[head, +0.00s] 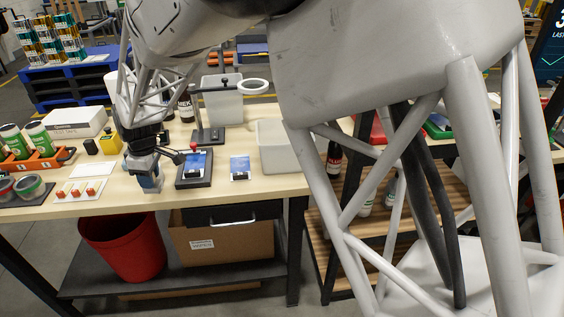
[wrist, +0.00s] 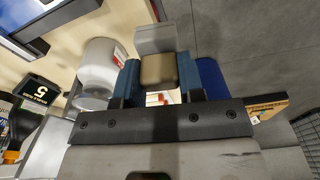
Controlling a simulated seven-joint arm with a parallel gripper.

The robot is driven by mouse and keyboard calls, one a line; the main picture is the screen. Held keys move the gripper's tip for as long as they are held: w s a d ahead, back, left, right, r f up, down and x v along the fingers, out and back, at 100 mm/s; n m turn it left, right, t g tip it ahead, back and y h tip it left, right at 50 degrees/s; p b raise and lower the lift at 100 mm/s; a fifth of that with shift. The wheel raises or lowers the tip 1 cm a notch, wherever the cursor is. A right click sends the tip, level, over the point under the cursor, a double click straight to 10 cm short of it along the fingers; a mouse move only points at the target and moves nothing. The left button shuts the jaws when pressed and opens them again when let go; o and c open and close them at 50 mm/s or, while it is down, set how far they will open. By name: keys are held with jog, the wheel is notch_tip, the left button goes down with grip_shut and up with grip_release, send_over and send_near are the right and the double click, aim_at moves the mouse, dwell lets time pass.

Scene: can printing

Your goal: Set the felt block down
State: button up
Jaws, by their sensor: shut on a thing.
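The felt block (wrist: 158,70) shows in the wrist view as a small tan piece with a grey part beyond it. It sits between the two blue fingers of my gripper (wrist: 159,86), which is shut on it. In the head view my gripper (head: 149,180) points down at the front edge of the workbench (head: 222,200), left of the black stand that holds a blue printed plate (head: 194,165). The block cannot be made out in the head view. Whether it touches the bench top cannot be told.
A small white tray with red-marked pieces (head: 81,192) and a white sheet (head: 92,170) lie to the left. A second blue card (head: 240,168) lies right of the stand. A red bin (head: 122,247) is below.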

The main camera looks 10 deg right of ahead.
aim_at(284, 147)
jog(key=w+d+r+m, duration=0.3)
jog(key=w+d, duration=0.4)
jog(key=d, duration=0.6)
jog(key=w+d+r+m, duration=0.3)
jog(key=w+d+m, duration=0.2)
jog(key=d, duration=0.9)
jog(key=w+d+r+m+t+h, duration=0.1)
jog(key=w+d+r+m, duration=0.2)
jog(key=w+d, duration=0.7)
jog(key=shift+w+d+r+m, duration=0.1)
jog(key=shift+d+m, duration=0.4)
jog(key=shift+d, duration=0.4)
jog(key=shift+w+d+r+m, duration=0.1)
jog(key=shift+d+m, duration=0.4)
jog(key=shift+d, duration=0.4)
jog(key=w+d+f+m, duration=0.2)
jog(key=d+m, duration=0.1)
jog(key=d, duration=0.8)
jog(key=s+a+f+n, duration=0.3)
jog(key=s+a, duration=0.6)
jog(key=a, duration=0.3)
jog(key=shift+s+a+n, duration=0.15)
jog(key=shift+a+n, duration=0.15)
jog(key=shift+a, duration=0.05)
jog(key=shift+f, duration=3.15)
